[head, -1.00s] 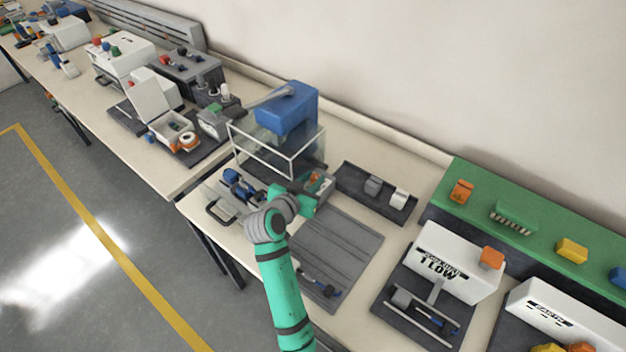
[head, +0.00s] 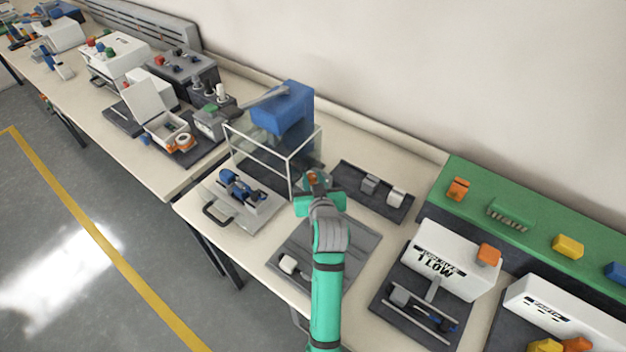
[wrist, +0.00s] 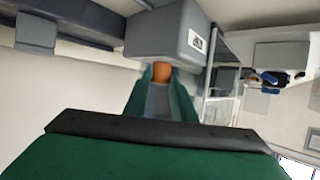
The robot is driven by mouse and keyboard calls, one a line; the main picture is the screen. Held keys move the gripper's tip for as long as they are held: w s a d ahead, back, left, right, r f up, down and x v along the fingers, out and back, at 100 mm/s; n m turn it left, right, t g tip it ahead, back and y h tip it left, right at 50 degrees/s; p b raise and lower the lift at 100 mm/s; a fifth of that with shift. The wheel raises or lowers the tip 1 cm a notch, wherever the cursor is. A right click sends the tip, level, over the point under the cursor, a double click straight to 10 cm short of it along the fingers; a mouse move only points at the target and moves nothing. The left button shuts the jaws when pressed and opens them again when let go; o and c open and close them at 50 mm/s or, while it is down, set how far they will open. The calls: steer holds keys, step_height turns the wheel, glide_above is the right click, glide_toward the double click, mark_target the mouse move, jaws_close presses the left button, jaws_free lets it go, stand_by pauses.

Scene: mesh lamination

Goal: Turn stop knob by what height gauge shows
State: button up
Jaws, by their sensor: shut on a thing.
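An orange knob (wrist: 162,72) sticks out of a grey housing (wrist: 168,35) with a small label in the wrist view. I take it as the stop knob. My gripper (wrist: 162,90) has its two green fingers closed around it. In the head view my gripper (head: 317,190) is at the right foot of the blue press (head: 283,108), with a bit of orange just beyond it. I cannot tell which thing is the height gauge, and no reading is legible. The knob's angle is hidden by the fingers.
A clear guard box (head: 288,158) stands close left of my gripper. A tray (head: 212,193) with a blue-black tool lies to the left. A grey mat (head: 355,240) with a white piece lies under my arm. A dark holder (head: 345,178) with small blocks is at right.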

stand_by(0.6)
steer(key=o, duration=0.8)
steer(key=shift+s, duration=0.1)
steer(key=v, duration=1)
steer(key=shift+s+d+r, duration=0.15)
steer(key=shift+s+d, duration=0.1)
steer(key=shift+d, duration=0.05)
